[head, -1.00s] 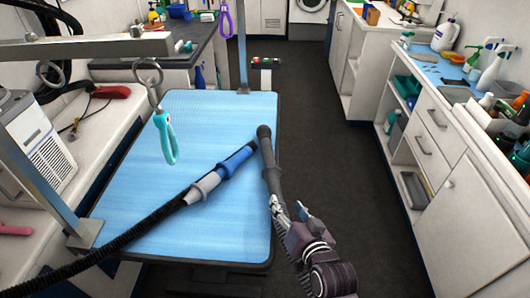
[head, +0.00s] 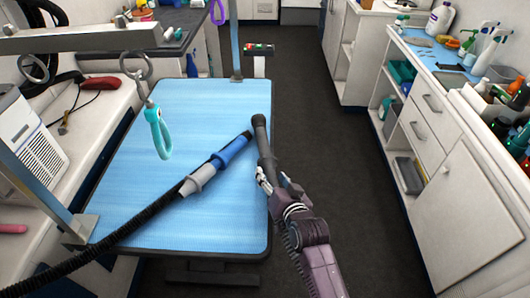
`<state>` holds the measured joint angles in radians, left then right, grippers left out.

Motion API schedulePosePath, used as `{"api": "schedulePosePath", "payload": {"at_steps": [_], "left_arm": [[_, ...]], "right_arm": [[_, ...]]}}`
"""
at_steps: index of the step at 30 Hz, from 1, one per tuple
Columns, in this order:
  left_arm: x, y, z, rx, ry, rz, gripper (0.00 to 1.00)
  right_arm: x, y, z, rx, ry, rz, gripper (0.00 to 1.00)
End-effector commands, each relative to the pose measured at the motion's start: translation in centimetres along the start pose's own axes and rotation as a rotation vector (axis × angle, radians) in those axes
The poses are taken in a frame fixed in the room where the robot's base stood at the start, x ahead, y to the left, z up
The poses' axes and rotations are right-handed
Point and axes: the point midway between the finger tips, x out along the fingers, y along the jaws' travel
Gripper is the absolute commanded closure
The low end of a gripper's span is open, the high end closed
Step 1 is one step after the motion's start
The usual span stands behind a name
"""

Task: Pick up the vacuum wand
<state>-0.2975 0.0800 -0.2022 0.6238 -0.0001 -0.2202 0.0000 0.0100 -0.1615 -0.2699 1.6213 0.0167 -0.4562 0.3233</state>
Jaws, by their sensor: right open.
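The vacuum wand (head: 264,143) is a dark grey tube along the right edge of the blue grooming table (head: 190,115). Its far end lies close to the blue and grey cuff (head: 232,153) of a black ribbed hose, which runs off to the lower left. My right gripper (head: 270,182) is open at the near end of the wand, by the table's right edge. The fingers overlap the wand's near end in the picture, and I cannot tell whether they touch it. My left gripper is not in view.
A teal grooming loop (head: 159,134) hangs from a metal arm (head: 80,40) over the table's left side. A white counter with drawers (head: 432,120) and bottles stands on the right. The dark floor (head: 330,150) between table and counter is clear.

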Motion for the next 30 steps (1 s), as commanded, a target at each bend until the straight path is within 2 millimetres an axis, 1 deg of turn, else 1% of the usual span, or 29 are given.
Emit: {"api": "schedulePosePath", "payload": {"at_steps": [7,20,21,30], "left_arm": [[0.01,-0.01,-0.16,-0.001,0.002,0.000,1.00],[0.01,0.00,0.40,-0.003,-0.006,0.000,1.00],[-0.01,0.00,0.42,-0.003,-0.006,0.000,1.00],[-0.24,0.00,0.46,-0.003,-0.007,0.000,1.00]], "right_arm": [[0.08,0.02,0.04,0.000,-0.001,0.001,0.52],[0.06,0.06,0.05,0.000,-0.001,0.001,0.99],[0.06,-0.09,-0.26,0.000,0.006,-0.002,1.00],[0.01,-0.15,-0.44,0.000,0.005,-0.001,1.00]]}}
